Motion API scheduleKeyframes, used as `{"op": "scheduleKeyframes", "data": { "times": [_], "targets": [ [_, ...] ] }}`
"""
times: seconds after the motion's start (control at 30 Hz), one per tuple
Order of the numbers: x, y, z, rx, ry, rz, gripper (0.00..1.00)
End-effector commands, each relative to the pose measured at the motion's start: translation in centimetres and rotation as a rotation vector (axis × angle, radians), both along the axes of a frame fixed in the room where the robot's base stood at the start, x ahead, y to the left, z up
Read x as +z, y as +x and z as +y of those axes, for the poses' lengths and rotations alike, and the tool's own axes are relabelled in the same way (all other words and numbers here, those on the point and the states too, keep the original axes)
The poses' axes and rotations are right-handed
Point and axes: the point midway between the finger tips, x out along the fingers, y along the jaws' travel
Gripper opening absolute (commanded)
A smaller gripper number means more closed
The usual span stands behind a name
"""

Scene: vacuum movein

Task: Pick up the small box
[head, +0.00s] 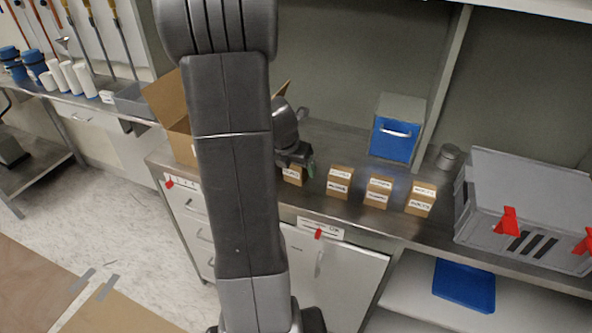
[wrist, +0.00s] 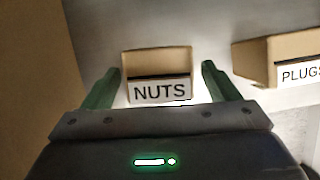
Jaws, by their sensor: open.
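A small tan box labelled NUTS (wrist: 158,66) stands between the fingers of my gripper (wrist: 160,85) in the wrist view. The green fingers are spread on either side of it, with a gap to each side. In the head view my gripper (head: 297,164) is over the counter at the leftmost small box (head: 293,178), which it partly hides. Several more small boxes stand in a row to the right, among them one box (head: 340,182), another (head: 378,191) and a third (head: 421,198). A box labelled PLUGS (wrist: 275,62) is at the right in the wrist view.
An open cardboard box (head: 172,115) stands left of my arm on the metal counter (head: 335,142). A blue-fronted bin (head: 396,140), a metal can (head: 448,157) and a grey crate (head: 520,200) with red clips are to the right. Counter space behind the small boxes is clear.

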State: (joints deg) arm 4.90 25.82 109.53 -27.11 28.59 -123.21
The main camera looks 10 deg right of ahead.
Motion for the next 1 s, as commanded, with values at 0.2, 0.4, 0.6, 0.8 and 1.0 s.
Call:
{"op": "scheduleKeyframes", "data": {
  "times": [0.2, 0.4, 0.6, 0.8, 1.0],
  "targets": [
    [-2.1, 0.7, -0.6, -0.001, 0.0, 0.001, 0.82],
    [-2.2, 0.7, -0.6, -0.001, 0.0, 0.0, 0.82],
    [-2.2, 0.7, -0.6, -0.001, 0.0, 0.0, 0.52],
    [-2.1, 0.8, -0.6, -0.001, 0.0, -0.002, 0.28],
    [-2.0, 0.8, -0.6, -0.001, 0.0, -0.002, 0.28]
  ]
}}
